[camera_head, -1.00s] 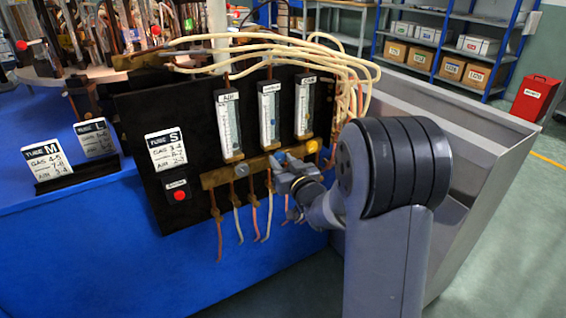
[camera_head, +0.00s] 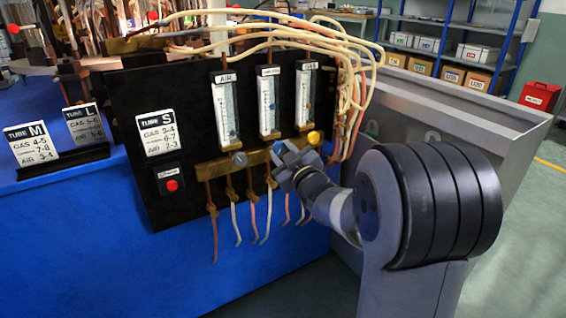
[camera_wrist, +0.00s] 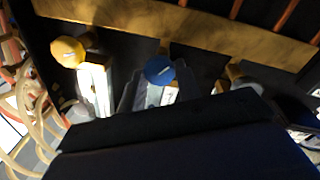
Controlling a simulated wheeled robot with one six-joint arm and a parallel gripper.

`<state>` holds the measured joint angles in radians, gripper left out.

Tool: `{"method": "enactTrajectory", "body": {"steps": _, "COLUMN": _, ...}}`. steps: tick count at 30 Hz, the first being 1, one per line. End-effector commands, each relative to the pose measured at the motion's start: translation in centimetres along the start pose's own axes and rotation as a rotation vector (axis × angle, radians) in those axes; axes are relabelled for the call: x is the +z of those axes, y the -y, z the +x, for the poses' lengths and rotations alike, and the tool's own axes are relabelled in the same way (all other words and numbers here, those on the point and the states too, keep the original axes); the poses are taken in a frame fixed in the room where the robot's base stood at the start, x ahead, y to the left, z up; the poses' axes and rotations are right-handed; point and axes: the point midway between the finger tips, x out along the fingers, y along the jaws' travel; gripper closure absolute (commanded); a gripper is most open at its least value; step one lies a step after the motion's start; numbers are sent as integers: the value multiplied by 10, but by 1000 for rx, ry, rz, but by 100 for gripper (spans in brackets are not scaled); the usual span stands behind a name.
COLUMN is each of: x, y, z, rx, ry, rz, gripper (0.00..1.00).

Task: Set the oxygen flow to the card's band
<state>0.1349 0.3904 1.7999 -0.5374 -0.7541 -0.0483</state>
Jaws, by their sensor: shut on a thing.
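The black panel (camera_head: 140,90) carries three upright flowmeters: air (camera_head: 225,108), the middle oxygen one (camera_head: 268,103) and gas (camera_head: 304,98). A small blue float shows in the oxygen tube; I cannot read its scale value. The card "TUBE S" (camera_head: 156,134) on the panel lists gas 3-4, a middle row 6-7 and air 2-3. My gripper (camera_head: 284,158) is at the blue knob below the oxygen tube, shut on it. The wrist view shows the blue knob (camera_wrist: 158,70) at the gripper, between the yellow knob (camera_wrist: 67,51) and the grey knob (camera_wrist: 242,84).
Pale hoses (camera_head: 350,90) loop over the panel's right side. A red button (camera_head: 171,185) sits below the card. Cards M (camera_head: 34,143) and L (camera_head: 86,125) stand left. A grey metal bin (camera_head: 440,110) stands right, close behind my arm.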

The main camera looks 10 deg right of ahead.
Motion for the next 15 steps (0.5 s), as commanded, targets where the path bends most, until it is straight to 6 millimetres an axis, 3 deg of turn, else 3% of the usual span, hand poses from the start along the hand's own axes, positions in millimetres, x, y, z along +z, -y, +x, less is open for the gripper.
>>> {"method": "enactTrajectory", "body": {"steps": 15, "x": 1, "y": 0, "z": 0, "rx": 0, "ry": -12, "rz": -122, "gripper": 91}}
